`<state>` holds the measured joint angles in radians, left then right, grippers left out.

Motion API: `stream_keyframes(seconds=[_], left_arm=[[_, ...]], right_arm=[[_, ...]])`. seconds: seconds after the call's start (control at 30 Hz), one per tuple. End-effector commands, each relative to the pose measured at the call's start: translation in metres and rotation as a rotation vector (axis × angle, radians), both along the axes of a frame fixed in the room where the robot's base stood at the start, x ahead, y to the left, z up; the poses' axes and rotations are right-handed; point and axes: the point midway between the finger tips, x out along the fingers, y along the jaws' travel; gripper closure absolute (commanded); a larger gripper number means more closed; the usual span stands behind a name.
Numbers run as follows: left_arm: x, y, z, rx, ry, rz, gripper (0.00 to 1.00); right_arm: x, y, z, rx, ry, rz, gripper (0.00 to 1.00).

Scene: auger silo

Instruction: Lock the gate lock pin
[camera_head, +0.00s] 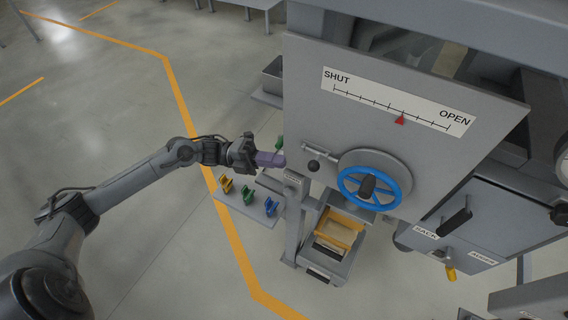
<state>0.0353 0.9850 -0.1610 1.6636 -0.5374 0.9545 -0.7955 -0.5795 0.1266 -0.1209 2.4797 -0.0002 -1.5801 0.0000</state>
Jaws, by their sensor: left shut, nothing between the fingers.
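The gate lock pin shows as a dark round knob (313,166) on the grey panel, just left of the blue handwheel (374,188). A short grey bar runs above it toward the wheel's round hub plate. My left gripper (282,160), with purplish fingers, is shut and empty. Its tips point right, toward the knob, and appear a short gap to its left. How far in front of the panel the tips are, I cannot tell. My right gripper is not in view.
The panel's scale (398,102) runs from SHUT to OPEN, with a red pointer (400,120) right of its middle. A shelf (228,196) with yellow, green and blue clips lies below my gripper. A grey post (293,215) stands below the knob. Open floor lies left.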

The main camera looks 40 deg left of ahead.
Motion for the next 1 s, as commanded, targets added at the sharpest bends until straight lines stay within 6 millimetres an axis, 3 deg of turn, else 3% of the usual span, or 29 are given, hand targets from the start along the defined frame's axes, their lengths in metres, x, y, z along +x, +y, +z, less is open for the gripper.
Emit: stream_keyframes(seconds=[0.2,0.43,1.0], left_arm=[[-0.016,0.041,-0.011,0.003,0.003,0.003,1.00],[-0.027,0.069,-0.015,0.003,0.002,0.003,1.00],[-0.031,0.080,-0.015,0.000,-0.001,0.001,1.00]], right_arm=[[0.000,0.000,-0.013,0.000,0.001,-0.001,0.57],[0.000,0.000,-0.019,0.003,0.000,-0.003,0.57],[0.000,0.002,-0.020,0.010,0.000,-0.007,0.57]])
